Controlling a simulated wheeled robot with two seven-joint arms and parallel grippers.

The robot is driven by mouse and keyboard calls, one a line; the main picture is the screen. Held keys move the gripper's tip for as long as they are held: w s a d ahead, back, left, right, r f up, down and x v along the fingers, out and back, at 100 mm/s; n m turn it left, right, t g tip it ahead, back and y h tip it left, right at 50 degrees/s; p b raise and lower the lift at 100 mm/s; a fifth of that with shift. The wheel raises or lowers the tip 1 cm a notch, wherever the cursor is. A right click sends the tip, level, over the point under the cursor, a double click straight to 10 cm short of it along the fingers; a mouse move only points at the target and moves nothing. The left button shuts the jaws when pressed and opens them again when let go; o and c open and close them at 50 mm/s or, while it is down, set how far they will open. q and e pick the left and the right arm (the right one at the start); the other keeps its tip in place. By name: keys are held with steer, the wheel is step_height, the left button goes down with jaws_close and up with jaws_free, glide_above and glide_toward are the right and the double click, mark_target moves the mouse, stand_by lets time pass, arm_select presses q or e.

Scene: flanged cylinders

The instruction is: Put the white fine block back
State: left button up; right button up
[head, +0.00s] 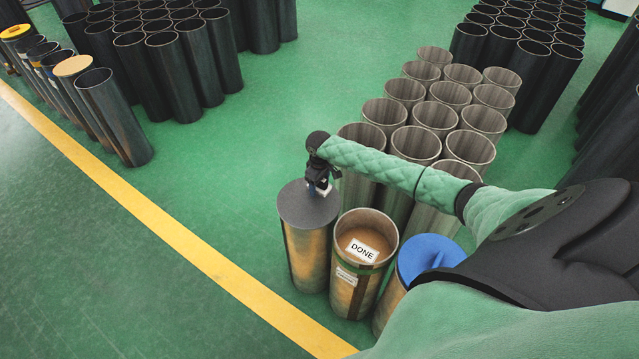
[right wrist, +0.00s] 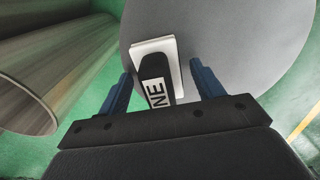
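The white block (right wrist: 172,48) lies on the grey top (right wrist: 225,30) of a cylinder in the right wrist view. A dark handle on it bears a white label, of which the letters "NE" show. My right gripper (right wrist: 163,82) has its blue fingers on either side of the handle, with a gap on each side. In the head view, my right gripper (head: 318,190) is over the grey-topped cylinder (head: 308,206); a little of the white block shows beneath it. Its contact with the cylinder top is hard to see. My left gripper is not in view.
A cylinder with a "DONE" card (head: 362,250) stands right of the grey-topped one, then a blue-topped cylinder (head: 425,254). Several open grey cylinders (head: 415,145) stand behind. A yellow floor line (head: 200,255) runs at left. Green floor at left centre is clear.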

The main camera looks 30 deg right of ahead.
steer(key=shift+r, duration=0.25)
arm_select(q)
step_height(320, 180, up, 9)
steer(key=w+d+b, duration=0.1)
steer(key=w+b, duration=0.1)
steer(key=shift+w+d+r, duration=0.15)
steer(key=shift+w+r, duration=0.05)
arm_select(e)
step_height(320, 180, up, 12)
steer(key=shift+f, duration=0.1)
